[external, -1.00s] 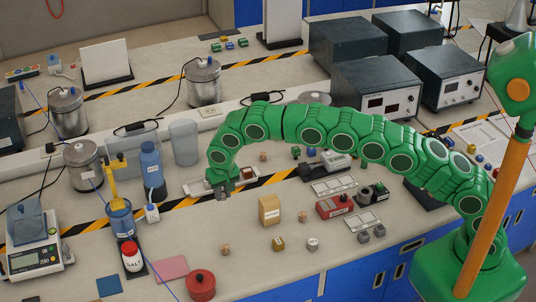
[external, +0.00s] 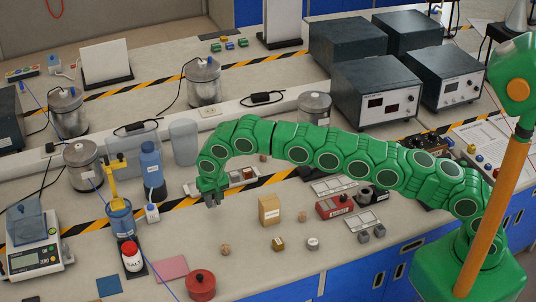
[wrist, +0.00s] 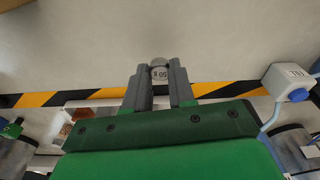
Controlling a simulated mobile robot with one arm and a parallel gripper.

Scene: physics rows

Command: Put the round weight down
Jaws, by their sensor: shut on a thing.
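The round weight (wrist: 158,73) is a small grey metal piece with dark markings on its face. In the wrist view it sits between the two grey fingertips of my gripper (wrist: 158,82), which is shut on it. In the external view my gripper (external: 211,199) points down over the bench, near the yellow-black stripe and left of the wooden block (external: 269,210). The weight cannot be made out clearly there. Whether it touches the bench is hard to tell.
Small pieces (external: 278,243) and a red pot (external: 201,285) are nearer the front. Bare bench lies just in front of my gripper.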

